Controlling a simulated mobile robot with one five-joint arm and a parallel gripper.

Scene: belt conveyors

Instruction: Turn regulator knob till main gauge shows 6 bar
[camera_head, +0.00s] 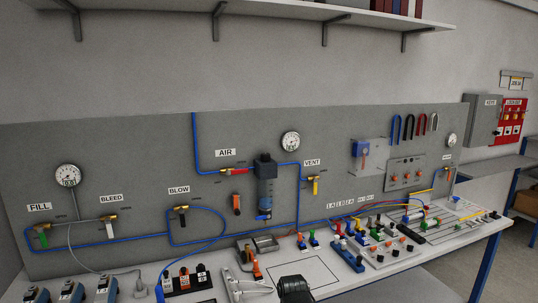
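The air regulator unit hangs on the grey panel, right of the AIR label (225,153). Its dark top (265,160), which looks like the regulator knob, sits above a bluish bowl (265,190). A round white gauge (290,142) is mounted just up and right of it; its needle and numbers are too small to read. Another gauge (67,178) is above the FILL label (40,207), and a small one (451,139) is at the far right. No gripper fingers show; a dark shape at the bottom edge may be part of my arm, well below the regulator.
Blue hoses and valves labelled BLEED (111,198), BLOW (179,190) and VENT (312,162) surround the unit. A red-handled valve (235,171) is to its left. The bench below holds switches, small trays (265,243) and coloured blocks. A shelf (270,10) overhangs above.

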